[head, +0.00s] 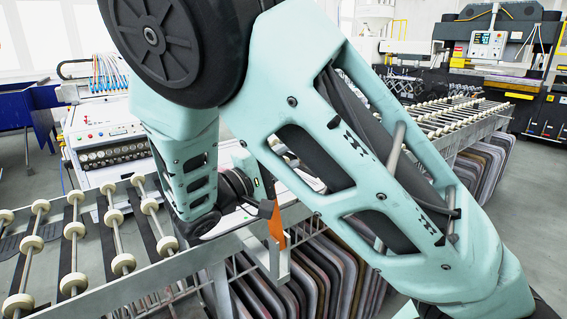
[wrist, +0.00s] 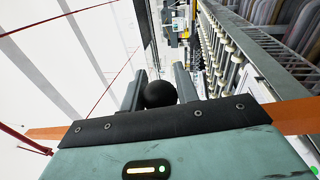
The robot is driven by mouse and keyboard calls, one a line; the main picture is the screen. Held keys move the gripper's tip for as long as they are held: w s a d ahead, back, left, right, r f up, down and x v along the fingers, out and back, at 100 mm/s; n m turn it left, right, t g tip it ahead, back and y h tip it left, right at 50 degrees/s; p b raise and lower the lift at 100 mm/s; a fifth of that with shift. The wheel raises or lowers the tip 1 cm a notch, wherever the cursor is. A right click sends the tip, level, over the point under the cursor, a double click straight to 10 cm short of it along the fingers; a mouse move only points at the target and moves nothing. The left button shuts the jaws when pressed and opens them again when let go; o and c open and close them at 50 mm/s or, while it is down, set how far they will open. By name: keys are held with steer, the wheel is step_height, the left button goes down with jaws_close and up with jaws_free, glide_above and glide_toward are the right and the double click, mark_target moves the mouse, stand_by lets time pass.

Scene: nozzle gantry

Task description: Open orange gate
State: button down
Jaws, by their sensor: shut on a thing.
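The orange gate shows in the wrist view as a flat orange bar (wrist: 290,118) that runs behind my gripper and comes out on both sides. In the head view a short orange piece (head: 277,226) shows beside a grey post, and the rest is hidden behind my arm. A round black knob (wrist: 160,94) sits between the two fingers of my gripper (wrist: 159,88), which are shut on it. How the knob joins the bar is hidden by my gripper's body. In the head view my gripper (head: 264,204) is small, dark and partly hidden, at the orange piece.
A roller conveyor (head: 90,240) with white wheels lies at the left, and another (head: 450,115) runs back right. Stacked panels (head: 320,280) stand under the rail. A white machine (head: 105,135) with hoses stands behind. Open grey floor shows at the right.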

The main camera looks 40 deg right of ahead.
steer(key=shift+m+g, duration=0.3)
steer(key=shift+m, duration=0.6)
steer(key=shift+s+f, duration=0.15)
steer(key=shift+s, duration=1.25)
steer(key=shift+s+f, duration=0.15)
steer(key=shift+s, duration=1.2)
steer(key=c, duration=1.1)
jaws_free()
steer(key=shift+o, duration=0.2)
steer(key=shift+a, duration=0.1)
steer(key=a+f+b, duration=0.1)
steer(key=a, duration=0.7)
steer(key=a+f+b, duration=0.1)
steer(key=a+f, duration=0.1)
steer(key=a, duration=0.7)
steer(key=shift+s+f, duration=0.25)
